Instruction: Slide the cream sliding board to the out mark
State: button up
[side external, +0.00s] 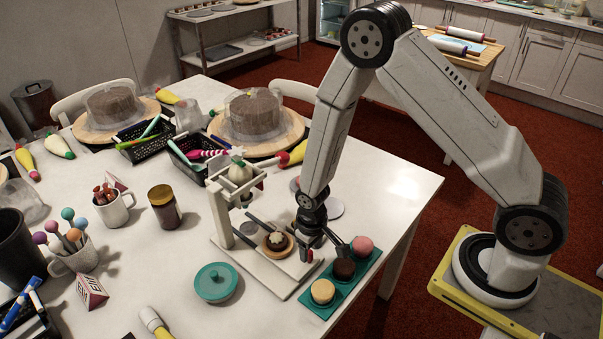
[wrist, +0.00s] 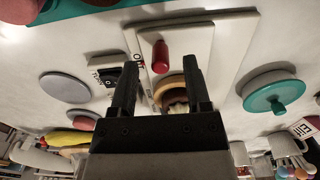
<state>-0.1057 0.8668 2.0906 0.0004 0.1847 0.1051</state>
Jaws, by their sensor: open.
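The cream sliding board (wrist: 188,57) lies in the pale base of a small press stand (side external: 219,213). Its red knob (wrist: 160,56) stands up from the board, and the knob also shows in the side view (side external: 309,256). A brown pastry with a cream top (side external: 277,241) sits on the board; it shows partly between the fingers in the wrist view (wrist: 172,92). The out mark (wrist: 139,63) is dark lettering beside the board, partly hidden by a finger. My gripper (wrist: 160,62) is open above the base, its fingertips near the knob, with nothing held. Contact with the knob cannot be told.
A teal tray (side external: 341,279) with several round cakes stands close to the right of the base. A brown jar (side external: 164,207) and mugs are farther left. The table's right front is clear.

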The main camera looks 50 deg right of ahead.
jog(key=shift+r, duration=2.85)
jog(key=shift+r, duration=0.1)
jog(key=shift+d+r, duration=0.1)
jog(key=shift+r, duration=0.35)
jog(key=s+d+r+t, duration=0.1)
jog(key=s+r, duration=0.2)
jog(key=r, duration=0.3)
jog(key=s+d+r+t, duration=0.1)
jog(key=s+d+r, duration=0.1)
jog(key=r, duration=0.5)
jog(key=shift+s+d+t, duration=0.25)
jog(key=shift+s+t, duration=0.05)
jog(key=shift+s, duration=0.6)
